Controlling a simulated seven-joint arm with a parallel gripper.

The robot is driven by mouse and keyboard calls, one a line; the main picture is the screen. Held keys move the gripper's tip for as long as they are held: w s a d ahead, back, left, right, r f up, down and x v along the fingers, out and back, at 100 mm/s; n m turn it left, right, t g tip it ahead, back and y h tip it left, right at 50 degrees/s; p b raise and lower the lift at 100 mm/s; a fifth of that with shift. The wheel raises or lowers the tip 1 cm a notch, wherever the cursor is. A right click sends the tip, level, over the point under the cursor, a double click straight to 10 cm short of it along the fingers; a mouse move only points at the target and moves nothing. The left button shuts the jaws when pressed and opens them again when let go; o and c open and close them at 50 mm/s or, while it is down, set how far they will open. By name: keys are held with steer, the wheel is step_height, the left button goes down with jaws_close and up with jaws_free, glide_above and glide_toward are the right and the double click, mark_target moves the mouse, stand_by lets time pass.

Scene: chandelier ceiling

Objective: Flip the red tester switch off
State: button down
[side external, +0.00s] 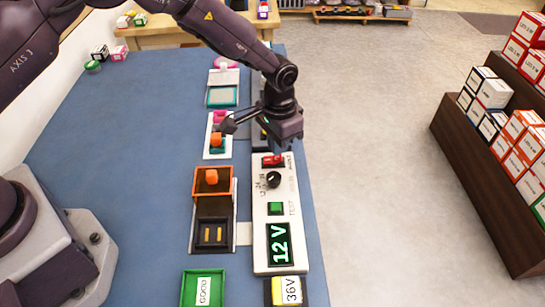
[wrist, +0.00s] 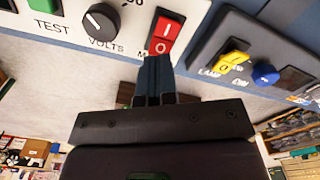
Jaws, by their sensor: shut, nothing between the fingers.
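The red tester switch (side external: 272,160) is a rocker at the far end of the white tester panel (side external: 262,225). In the wrist view the red switch (wrist: 164,32) shows its I and O marks. My gripper (wrist: 155,62) is shut and empty, its fingertips right at the O end of the switch; I cannot tell whether they touch. In the side view my gripper (side external: 282,150) is over the far end of the panel, its fingertips hard to make out. The tester display (side external: 279,244) is lit and reads 12 V.
A black volts knob (side external: 273,180) and a green test button (side external: 275,208) sit on the same panel. A yellow lamp switch (wrist: 231,59) and a blue knob (wrist: 265,75) are on a neighbouring grey panel. An orange-rimmed tray (side external: 229,183) stands left of the tester.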

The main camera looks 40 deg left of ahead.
mark_target(278, 157)
steer(key=shift+f, duration=1.2)
stand_by(0.4)
steer(key=shift+r, duration=3.55)
steer(key=s, duration=0.1)
steer(key=s+f, duration=0.1)
steer(key=shift+s+a+g, duration=0.35)
steer(key=shift+g, duration=0.05)
steer(key=s+a+r+n+t, duration=0.1)
steer(key=s+a+r, duration=0.3)
steer(key=s+r, duration=0.4)
steer(key=s+a+r+n+t, duration=0.1)
steer(key=s+a+r+t, duration=0.2)
steer(key=s+r, duration=0.5)
steer(key=s+a+r+n+t, duration=0.1)
steer(key=s+a+r+t, duration=0.1)
steer(key=s+a+r, duration=0.4)
steer(key=v, duration=0.4)
steer(key=shift+s, duration=0.5)
